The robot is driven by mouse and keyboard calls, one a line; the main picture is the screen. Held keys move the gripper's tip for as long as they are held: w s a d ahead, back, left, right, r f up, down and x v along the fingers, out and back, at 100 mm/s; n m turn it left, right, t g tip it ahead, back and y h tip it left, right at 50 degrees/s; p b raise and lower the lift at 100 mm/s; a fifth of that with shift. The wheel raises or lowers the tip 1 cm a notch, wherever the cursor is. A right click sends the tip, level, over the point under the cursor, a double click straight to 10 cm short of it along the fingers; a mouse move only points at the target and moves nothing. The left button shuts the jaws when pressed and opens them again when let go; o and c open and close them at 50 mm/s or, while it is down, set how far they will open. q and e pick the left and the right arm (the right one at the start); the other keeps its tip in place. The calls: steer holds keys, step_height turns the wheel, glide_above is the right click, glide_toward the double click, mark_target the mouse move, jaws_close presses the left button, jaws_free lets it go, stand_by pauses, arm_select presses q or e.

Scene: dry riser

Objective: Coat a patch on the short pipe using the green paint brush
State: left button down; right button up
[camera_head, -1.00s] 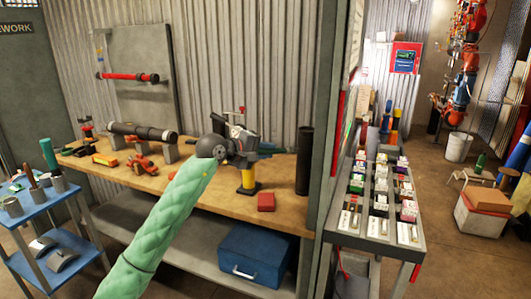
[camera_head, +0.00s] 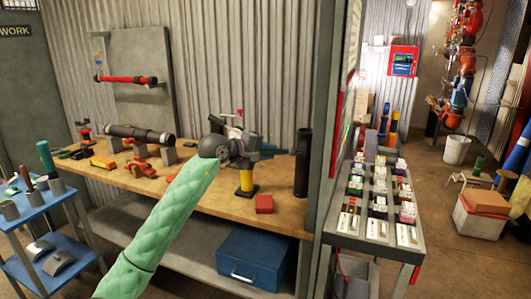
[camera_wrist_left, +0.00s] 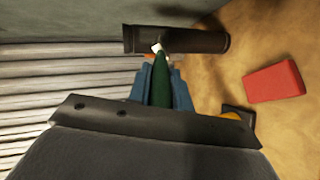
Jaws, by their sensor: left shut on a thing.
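The short pipe (camera_head: 302,168) is a dark cylinder standing upright at the right end of the wooden bench. It also shows in the left wrist view (camera_wrist_left: 205,41), where it lies across the picture. My left gripper (camera_head: 266,152) is over the bench, just left of the pipe. In the left wrist view its blue fingers (camera_wrist_left: 162,88) are shut on the green paint brush (camera_wrist_left: 161,82). The brush's pale tip overlaps the pipe's wall; I cannot tell whether it touches. The brush is hard to make out in the head view. My right gripper is not in view.
A red block (camera_head: 264,203) lies on the bench (camera_head: 205,200) in front of the pipe. A long dark pipe (camera_head: 140,134) rests on supports at the left. A grey frame post is right of the short pipe.

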arm_select(q)
steer(key=shift+a+r+b, duration=0.25)
steer(key=shift+r+b, duration=0.2)
steer(key=shift+b, duration=1.5)
steer(key=shift+w+a+r, duration=0.1)
steer(key=shift+a+r, duration=0.05)
steer(key=shift+r, duration=0.45)
steer(key=d+b, duration=0.1)
steer(key=d, duration=0.1)
steer(key=s+d, duration=0.1)
steer(key=d, duration=0.1)
steer(key=shift+b, duration=0.4)
steer(key=shift+s+a, duration=0.1)
steer(key=shift+s, duration=0.05)
